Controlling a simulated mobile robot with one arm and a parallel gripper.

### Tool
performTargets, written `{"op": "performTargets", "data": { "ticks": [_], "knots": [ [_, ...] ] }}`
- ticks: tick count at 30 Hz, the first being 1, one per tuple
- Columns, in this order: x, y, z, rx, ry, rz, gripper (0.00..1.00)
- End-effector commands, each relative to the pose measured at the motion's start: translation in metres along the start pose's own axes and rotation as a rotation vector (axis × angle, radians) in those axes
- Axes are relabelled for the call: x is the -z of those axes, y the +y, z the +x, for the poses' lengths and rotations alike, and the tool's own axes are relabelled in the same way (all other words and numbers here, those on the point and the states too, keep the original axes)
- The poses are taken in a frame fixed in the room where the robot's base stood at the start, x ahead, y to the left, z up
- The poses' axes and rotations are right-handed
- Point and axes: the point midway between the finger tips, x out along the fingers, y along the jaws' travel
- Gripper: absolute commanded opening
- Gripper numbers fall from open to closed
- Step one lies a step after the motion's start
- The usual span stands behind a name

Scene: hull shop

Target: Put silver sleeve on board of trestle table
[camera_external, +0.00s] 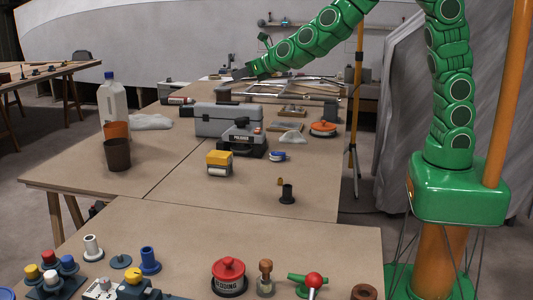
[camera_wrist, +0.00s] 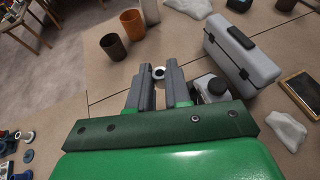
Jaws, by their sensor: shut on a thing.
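My gripper (camera_wrist: 158,76) is shut on a small pale, ring-shaped piece that looks like the silver sleeve (camera_wrist: 158,72), held between its fingertips with its round opening facing the camera. In the external view my gripper (camera_external: 243,71) is raised over the far part of the large middle table (camera_external: 75,178), whose wooden trestle legs show at left; the held sleeve cannot be made out there. Another table on trestle legs (camera_external: 35,77) stands at far left. In the wrist view the board (camera_wrist: 105,70) lies below the gripper.
On the middle table stand a brown cup (camera_external: 117,155), an orange cup (camera_external: 116,130), a bottle (camera_external: 112,100), a grey case (camera_external: 228,120) and a yellow-topped block (camera_external: 219,163). Bare board lies around the brown cup. The near table holds a pale flanged sleeve (camera_external: 92,248) and several small parts.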

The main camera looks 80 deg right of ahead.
Motion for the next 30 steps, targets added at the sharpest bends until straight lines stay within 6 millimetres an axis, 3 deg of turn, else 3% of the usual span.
{"op": "performTargets", "data": {
  "ticks": [8,15,20,30],
  "knots": [
    [0.036,0.035,0.0,0.014,0.001,0.002,0.0],
    [0.095,0.088,-0.007,0.035,0.001,0.007,0.0],
    [0.128,0.116,-0.015,0.044,0.0,0.012,0.0],
    [0.203,0.176,-0.047,0.048,-0.002,0.018,0.0]
  ]
}}
